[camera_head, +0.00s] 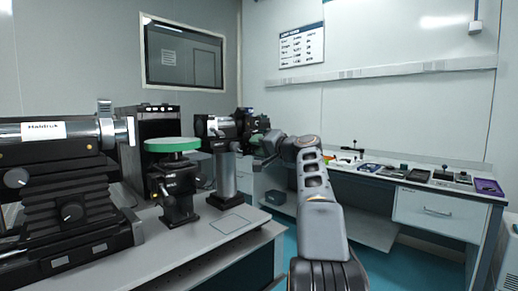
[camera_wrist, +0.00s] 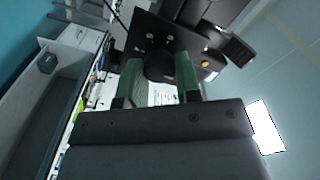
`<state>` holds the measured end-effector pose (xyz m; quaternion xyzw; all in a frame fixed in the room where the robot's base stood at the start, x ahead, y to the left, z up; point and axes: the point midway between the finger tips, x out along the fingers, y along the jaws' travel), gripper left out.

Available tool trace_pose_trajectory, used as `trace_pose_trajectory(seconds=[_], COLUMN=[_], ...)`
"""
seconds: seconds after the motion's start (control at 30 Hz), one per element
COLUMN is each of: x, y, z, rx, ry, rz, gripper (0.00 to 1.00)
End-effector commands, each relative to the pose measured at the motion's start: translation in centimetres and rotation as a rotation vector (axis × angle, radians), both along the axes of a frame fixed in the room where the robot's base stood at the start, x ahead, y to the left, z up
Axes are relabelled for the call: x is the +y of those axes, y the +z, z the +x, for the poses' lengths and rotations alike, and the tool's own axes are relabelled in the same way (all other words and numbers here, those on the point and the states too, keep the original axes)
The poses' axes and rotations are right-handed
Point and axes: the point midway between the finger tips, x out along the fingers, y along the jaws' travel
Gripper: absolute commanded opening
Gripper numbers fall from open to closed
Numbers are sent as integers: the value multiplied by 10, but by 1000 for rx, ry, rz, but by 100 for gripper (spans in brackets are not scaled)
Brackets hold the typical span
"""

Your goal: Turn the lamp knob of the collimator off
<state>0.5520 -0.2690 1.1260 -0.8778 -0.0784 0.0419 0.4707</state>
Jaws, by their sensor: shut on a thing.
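In the wrist view, a dark round knob (camera_wrist: 160,68) sits on the face of a black instrument housing (camera_wrist: 176,37), which I take to be the collimator. The two green fingers of my gripper (camera_wrist: 157,63) stand on either side of the knob and are shut on it. The knob's pointer and any on/off marks cannot be made out. In the head view, my arm reaches to the far end of the left bench, beside a dark instrument (camera_head: 252,122). My fingertips and the knob are too small or hidden there to tell apart.
On the left bench (camera_head: 135,262) stand a large black instrument (camera_head: 70,185) with a labelled tube, a green round stage (camera_head: 172,145) and a cylinder on a grey post (camera_head: 222,175). A right bench (camera_head: 435,210) holds small items and a purple tray (camera_head: 489,187). Blue floor lies between.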

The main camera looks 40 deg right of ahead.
Motion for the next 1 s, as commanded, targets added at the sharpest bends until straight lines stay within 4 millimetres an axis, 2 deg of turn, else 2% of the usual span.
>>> trace_pose_trajectory(seconds=[0.5,0.53,0.6,0.8,1.0], x=[0,0,0,0,0], y=[-1,-1,-1,0,0], z=[0,0,0,0,0], rx=[-2,-2,-2,-2,-3], ry=[0,0,0,0,0], rz=[-19,-19,-19,-18,-17], gripper=[8,32,39,57,57])
